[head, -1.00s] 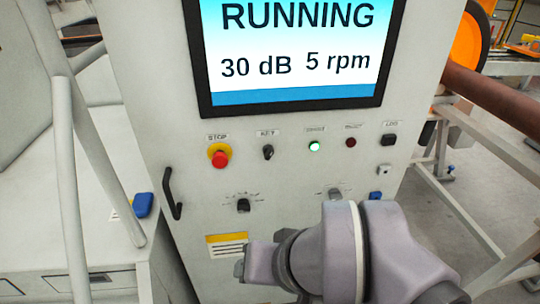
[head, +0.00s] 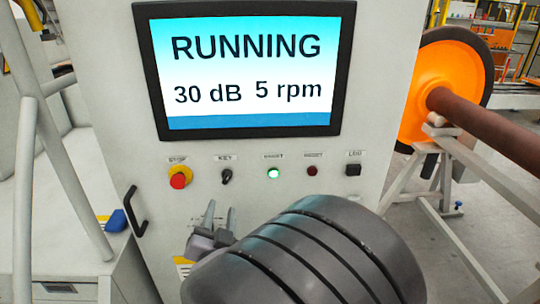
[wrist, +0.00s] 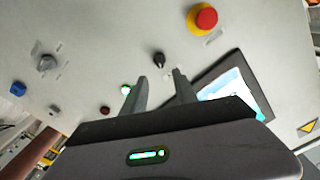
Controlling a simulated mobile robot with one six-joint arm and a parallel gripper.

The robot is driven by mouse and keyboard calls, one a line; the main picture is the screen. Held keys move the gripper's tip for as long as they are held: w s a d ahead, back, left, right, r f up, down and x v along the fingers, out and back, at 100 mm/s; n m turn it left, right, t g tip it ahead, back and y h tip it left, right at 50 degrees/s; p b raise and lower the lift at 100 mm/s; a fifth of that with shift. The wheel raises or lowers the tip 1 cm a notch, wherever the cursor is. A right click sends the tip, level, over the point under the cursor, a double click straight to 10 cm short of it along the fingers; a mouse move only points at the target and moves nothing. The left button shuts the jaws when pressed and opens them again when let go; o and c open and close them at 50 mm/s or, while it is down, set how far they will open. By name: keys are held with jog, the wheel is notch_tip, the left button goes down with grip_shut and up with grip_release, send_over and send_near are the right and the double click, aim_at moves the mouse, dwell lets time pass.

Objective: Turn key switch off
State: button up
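The key switch (head: 226,176) is a small black knob under the KEY label on the light grey panel, right of the stop button. In the wrist view, the key switch (wrist: 158,59) sits ahead of the gap between my fingertips. My gripper (head: 220,214) is open and empty, with its two grey fingers pointing at the panel just below the key switch. The wrist view also shows my gripper (wrist: 159,77) with its fingers apart. It appears not to touch the key; the exact distance is unclear.
The screen (head: 246,70) reads RUNNING, 30 dB, 5 rpm. A red stop button (head: 180,177) is left of the key. A lit green lamp (head: 273,173), a dark red button (head: 312,170) and a black button (head: 353,169) are to the right. A black handle (head: 137,211) projects at left.

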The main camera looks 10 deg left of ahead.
aim_at(226, 180)
jog(key=x, duration=1.2)
jog(key=shift+w+d+r, duration=0.1)
jog(key=shift+w, duration=0.1)
grip_shut()
